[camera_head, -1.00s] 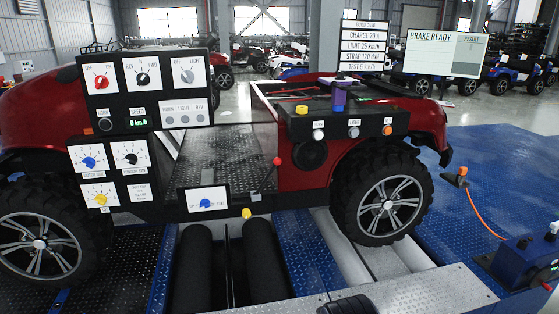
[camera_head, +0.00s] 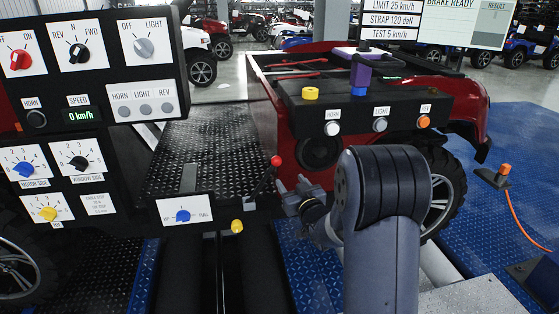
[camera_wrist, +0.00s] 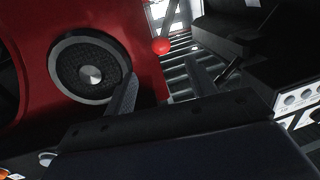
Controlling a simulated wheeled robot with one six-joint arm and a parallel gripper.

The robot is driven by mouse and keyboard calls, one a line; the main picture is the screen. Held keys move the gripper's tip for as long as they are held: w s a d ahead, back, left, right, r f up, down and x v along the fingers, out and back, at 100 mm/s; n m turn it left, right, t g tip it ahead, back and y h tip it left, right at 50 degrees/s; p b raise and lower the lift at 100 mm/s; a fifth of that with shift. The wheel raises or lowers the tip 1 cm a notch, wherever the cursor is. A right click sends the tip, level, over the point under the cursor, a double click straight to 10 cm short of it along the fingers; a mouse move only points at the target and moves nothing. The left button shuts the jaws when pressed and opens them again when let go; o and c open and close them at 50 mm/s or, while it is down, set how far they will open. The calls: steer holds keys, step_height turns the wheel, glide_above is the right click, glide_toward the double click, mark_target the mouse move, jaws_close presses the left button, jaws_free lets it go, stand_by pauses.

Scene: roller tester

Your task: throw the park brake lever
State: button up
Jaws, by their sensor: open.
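The park brake lever has a red ball knob (camera_head: 276,160) on a thin dark rod. In the wrist view the red knob (camera_wrist: 161,46) shows beyond and between the fingertips of my gripper (camera_wrist: 162,80), with nothing held. The lower rod and its base are partly hidden.
A black button box (camera_head: 400,108) is above my arm. A round speaker (camera_wrist: 90,73) is close by in the wrist view. Switch panels (camera_head: 80,45) stand at left.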

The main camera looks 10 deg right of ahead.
mark_target(278, 165)
steer(key=w, duration=0.3)
steer(key=w+a+p, duration=0.1)
steer(key=w, duration=0.3)
steer(key=w+a+p, duration=0.1)
steer(key=w, duration=0.2)
steer(key=shift+w+r, duration=0.1)
steer(key=shift+w, duration=0.05)
steer(key=shift+d, duration=0.1)
jaws_close()
stand_by(0.3)
